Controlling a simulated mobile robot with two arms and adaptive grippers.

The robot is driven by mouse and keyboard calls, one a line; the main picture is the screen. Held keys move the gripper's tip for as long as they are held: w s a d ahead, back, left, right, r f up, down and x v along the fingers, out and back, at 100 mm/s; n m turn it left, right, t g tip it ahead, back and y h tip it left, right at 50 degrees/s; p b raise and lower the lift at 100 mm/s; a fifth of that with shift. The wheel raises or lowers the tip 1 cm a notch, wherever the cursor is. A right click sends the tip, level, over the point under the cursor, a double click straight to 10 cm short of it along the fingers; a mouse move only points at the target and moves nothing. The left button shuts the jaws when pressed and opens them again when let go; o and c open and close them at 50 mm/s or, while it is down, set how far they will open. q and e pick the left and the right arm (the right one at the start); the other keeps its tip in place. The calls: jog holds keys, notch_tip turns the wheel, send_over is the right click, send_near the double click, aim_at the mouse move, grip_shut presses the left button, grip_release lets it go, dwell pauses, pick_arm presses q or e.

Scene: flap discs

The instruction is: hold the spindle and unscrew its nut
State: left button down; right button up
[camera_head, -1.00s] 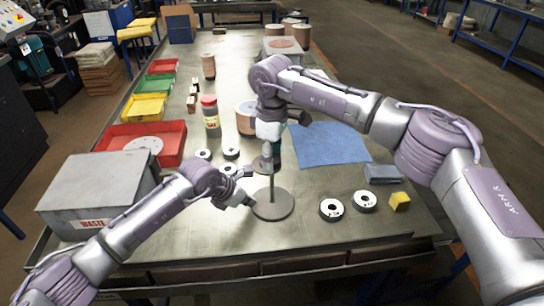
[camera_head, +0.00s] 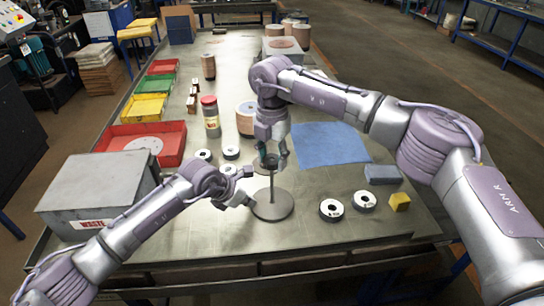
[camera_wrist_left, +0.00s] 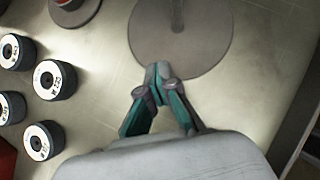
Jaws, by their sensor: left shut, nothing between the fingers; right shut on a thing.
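The spindle is a thin upright rod (camera_head: 272,187) on a round grey base plate (camera_head: 272,207) near the front of the table. My right gripper (camera_head: 270,157) points down at the rod's top and is shut on the nut there, which its fingers mostly hide. My left gripper (camera_head: 249,190) is just left of the rod, shut and empty. In the left wrist view its fingertips (camera_wrist_left: 158,72) meet near the edge of the base plate (camera_wrist_left: 190,50), apart from the rod (camera_wrist_left: 177,14).
Several black-and-white rings (camera_head: 203,155) lie left of the spindle, with two (camera_head: 331,209) to its right. A yellow block (camera_head: 400,201), a grey-blue block (camera_head: 382,174) and a blue sheet (camera_head: 329,144) lie at right. A grey waste box (camera_head: 97,195) stands at left.

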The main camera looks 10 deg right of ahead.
jog(key=n, duration=0.6)
jog(key=shift+n, duration=0.4)
jog(key=n, duration=0.6)
jog(key=o, duration=0.8)
jog(key=shift+o, duration=0.2)
